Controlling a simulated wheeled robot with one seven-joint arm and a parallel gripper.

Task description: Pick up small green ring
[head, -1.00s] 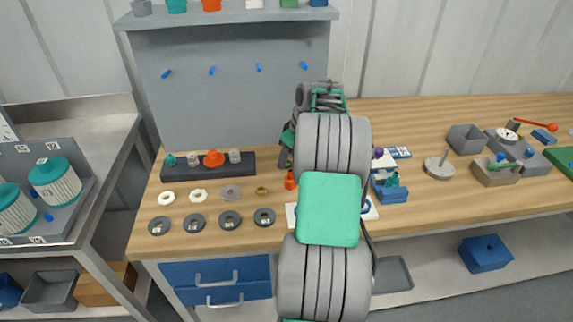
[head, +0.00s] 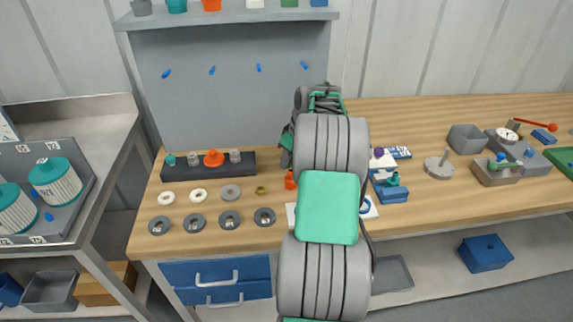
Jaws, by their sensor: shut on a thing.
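A small olive-green ring (head: 261,190) lies on the wooden bench, at the right end of a row of rings. It is too small to tell its exact shape. My gripper (head: 286,157) shows only in part, as dark grey and green parts left of my arm, above the bench and behind the ring. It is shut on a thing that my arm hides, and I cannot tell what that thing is.
A white ring (head: 167,197), a second white ring (head: 198,195) and a grey ring (head: 230,192) lie left of it. Dark rings (head: 264,217) lie in front. A dark block (head: 206,165) with several fittings lies behind.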

